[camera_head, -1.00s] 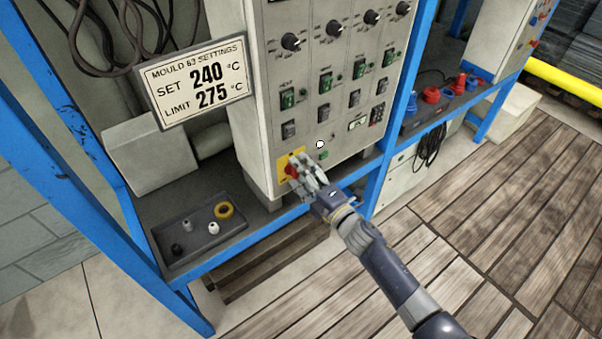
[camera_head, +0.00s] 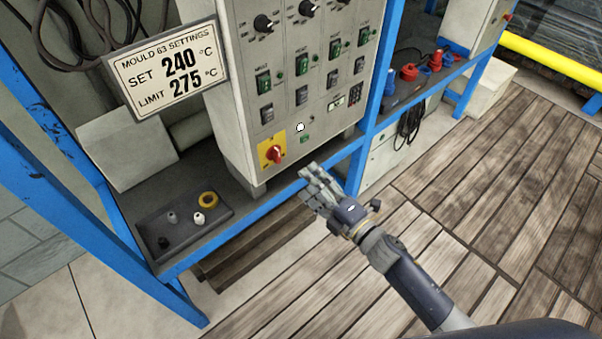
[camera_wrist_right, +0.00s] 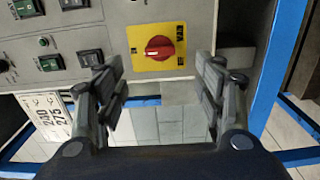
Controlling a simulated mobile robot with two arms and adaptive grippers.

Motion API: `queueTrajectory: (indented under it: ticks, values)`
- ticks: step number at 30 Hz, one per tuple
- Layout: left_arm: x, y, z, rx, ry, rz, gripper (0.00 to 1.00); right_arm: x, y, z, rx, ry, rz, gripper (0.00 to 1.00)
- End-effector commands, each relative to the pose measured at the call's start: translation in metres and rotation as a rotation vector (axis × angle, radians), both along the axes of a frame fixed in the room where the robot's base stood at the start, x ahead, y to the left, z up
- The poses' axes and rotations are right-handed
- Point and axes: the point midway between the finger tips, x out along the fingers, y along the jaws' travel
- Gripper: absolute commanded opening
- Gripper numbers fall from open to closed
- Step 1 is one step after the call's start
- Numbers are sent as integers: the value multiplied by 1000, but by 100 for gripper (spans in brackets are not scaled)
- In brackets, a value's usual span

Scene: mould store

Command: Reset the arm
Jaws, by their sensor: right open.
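My right gripper (camera_head: 316,190) is open and empty, in front of the lower edge of the grey control cabinet and clear of it. In the right wrist view its two fingers (camera_wrist_right: 164,92) stand apart, with a red rotary switch (camera_wrist_right: 159,48) on a yellow plate (camera_wrist_right: 138,63) beyond and between them. In the head view the red switch (camera_head: 275,153) sits at the cabinet's lower left, to the left of my right gripper and apart from it. The grey control cabinet (camera_head: 237,128) stands on the blue frame. My left gripper is not in view.
A settings sign (camera_head: 168,70) hangs left of the cabinet. Blue frame posts (camera_head: 379,85) stand close by. The wooden floor (camera_head: 500,200) to the right is clear.

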Motion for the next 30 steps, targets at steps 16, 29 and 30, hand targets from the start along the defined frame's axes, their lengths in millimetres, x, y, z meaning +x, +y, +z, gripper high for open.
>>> queueTrajectory:
  ticks: [16,29,30]
  values:
    - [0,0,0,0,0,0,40,-6,-4,0,1,-1,1,63]
    - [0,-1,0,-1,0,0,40,-17,-59,-129,151,385,-221,63]
    - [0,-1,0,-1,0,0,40,-26,-70,-156,185,467,-275,63]
